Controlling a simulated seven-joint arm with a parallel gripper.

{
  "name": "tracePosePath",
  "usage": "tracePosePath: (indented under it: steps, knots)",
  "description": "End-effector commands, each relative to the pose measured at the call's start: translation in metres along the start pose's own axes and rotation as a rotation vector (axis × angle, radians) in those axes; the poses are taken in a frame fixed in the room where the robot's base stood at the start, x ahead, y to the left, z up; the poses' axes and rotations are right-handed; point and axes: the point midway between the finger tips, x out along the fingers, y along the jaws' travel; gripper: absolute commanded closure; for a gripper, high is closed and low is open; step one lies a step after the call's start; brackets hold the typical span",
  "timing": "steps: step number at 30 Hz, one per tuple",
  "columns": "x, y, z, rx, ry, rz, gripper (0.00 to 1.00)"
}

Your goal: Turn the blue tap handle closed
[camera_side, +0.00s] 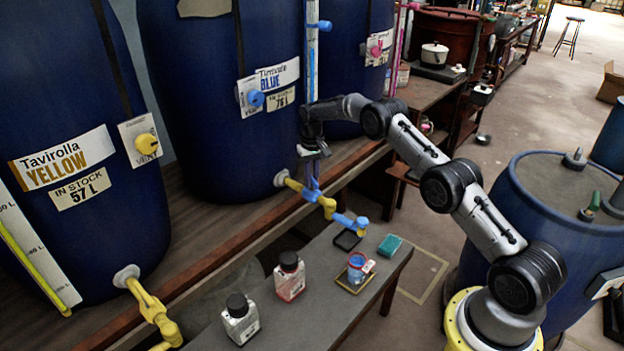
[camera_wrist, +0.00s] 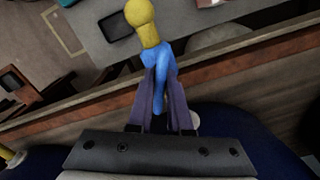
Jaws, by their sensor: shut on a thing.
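The blue tap handle (camera_side: 313,194) stands on the yellow tap pipe (camera_side: 328,206) of the middle vat, labelled Tinivade Blue. My gripper (camera_side: 311,180) reaches it from above and is shut on it. In the wrist view, the two purple fingers (camera_wrist: 159,82) press on both sides of the blue handle (camera_wrist: 158,60). A yellow knob-like part of the tap (camera_wrist: 141,14) shows beyond it. The fingers hide part of the handle, and I cannot tell its exact angle to the pipe.
A low bench (camera_side: 300,325) below holds two black-capped bottles (camera_side: 289,276), a blue-filled jar (camera_side: 357,268), a green sponge (camera_side: 390,245) and a black dish (camera_side: 347,240). The yellow vat (camera_side: 70,220) stands left with its own tap. A wooden shelf edge (camera_side: 240,255) runs under the vats.

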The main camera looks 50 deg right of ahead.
Motion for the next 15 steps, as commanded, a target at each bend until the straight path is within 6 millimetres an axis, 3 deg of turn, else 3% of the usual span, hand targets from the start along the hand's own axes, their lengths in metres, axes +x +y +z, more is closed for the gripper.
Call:
tracePosePath:
  steps: [15]
  knots:
    - [-0.0018,0.0003,-0.0009,0.491,0.003,-0.001,1.0]
